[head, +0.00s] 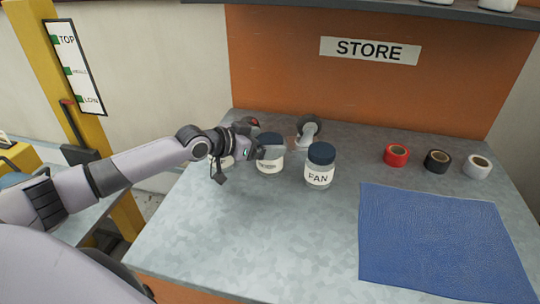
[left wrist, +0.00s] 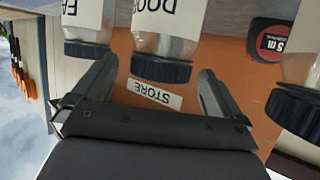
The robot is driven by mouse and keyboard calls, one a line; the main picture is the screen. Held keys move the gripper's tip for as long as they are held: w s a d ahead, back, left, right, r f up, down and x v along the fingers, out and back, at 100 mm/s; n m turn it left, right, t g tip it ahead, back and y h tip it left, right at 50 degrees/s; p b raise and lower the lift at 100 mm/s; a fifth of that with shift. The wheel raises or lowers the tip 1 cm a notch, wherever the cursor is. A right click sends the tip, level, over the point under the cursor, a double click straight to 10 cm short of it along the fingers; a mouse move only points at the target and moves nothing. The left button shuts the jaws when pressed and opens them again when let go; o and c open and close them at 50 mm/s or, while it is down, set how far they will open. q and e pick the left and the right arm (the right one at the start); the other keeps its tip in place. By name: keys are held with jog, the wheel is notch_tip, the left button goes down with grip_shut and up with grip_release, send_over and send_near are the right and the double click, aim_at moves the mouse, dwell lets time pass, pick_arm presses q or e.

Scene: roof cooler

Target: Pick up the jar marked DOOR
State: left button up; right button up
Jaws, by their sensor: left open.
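The jar marked DOOR (head: 269,167) stands on the metal bench, a clear jar with a dark lid and a white label. Part of it is hidden behind my left gripper (head: 268,152). In the left wrist view, which is upside down, the DOOR jar (left wrist: 163,50) shows with its label partly cut off. There my left gripper (left wrist: 158,72) is open, with one finger to each side of the jar's lid; I cannot tell whether either touches it. My right gripper is in neither view.
The FAN jar (head: 320,168) stands close to the right of the DOOR jar. Another jar (left wrist: 303,85) is on the other side. A red and black tape measure (left wrist: 280,40) is behind. Tape rolls (head: 396,155) and a blue mat (head: 440,240) lie to the right. The front bench is clear.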

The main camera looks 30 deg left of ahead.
pick_arm(q)
jog(key=shift+x, duration=1.1)
jog(key=shift+c, duration=0.3)
jog(key=c, duration=1.4)
jog(key=shift+c, duration=0.7)
jog(key=shift+r, duration=0.15)
